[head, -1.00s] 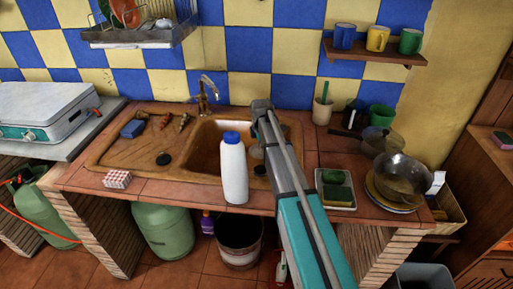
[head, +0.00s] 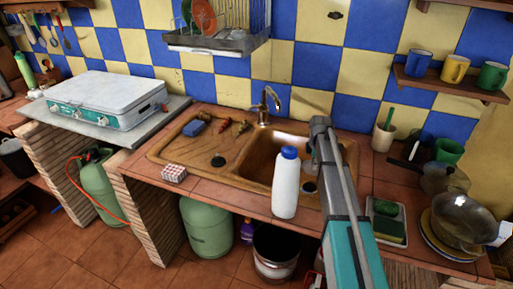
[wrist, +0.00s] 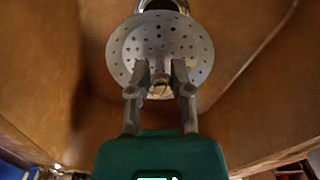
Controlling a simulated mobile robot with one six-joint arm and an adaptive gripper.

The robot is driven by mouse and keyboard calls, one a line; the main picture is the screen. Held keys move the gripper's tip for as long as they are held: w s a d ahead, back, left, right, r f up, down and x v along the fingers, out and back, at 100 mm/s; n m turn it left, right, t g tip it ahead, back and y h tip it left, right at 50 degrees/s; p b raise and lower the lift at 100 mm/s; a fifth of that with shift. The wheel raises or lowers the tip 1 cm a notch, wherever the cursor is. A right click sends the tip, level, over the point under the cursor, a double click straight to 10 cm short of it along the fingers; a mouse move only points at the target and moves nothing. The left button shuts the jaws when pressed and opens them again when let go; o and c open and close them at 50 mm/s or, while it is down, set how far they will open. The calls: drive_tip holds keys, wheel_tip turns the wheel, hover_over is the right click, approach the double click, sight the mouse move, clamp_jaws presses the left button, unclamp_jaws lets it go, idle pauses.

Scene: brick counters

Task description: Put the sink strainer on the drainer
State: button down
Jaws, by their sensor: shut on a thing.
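The sink strainer (wrist: 140,45) is a round perforated metal disc in the wrist view. My gripper (wrist: 160,82) is shut on the small knob at its middle, and the disc faces the wrist camera. In the head view my arm covers the fingertips and most of the strainer, over the right part of the sink basin (head: 258,171). The drainer (head: 180,150) is the brown sloping board left of the basin.
A white bottle with a blue cap (head: 286,190) stands at the front edge of the basin. A dish rack (head: 215,42) hangs on the wall above. The drainer's middle is mostly clear.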

wheel_tip(320, 180, up, 26)
drive_tip(key=p, duration=2.5)
drive_tip(key=shift+s+f, duration=0.15)
drive_tip(key=shift+f, duration=0.05)
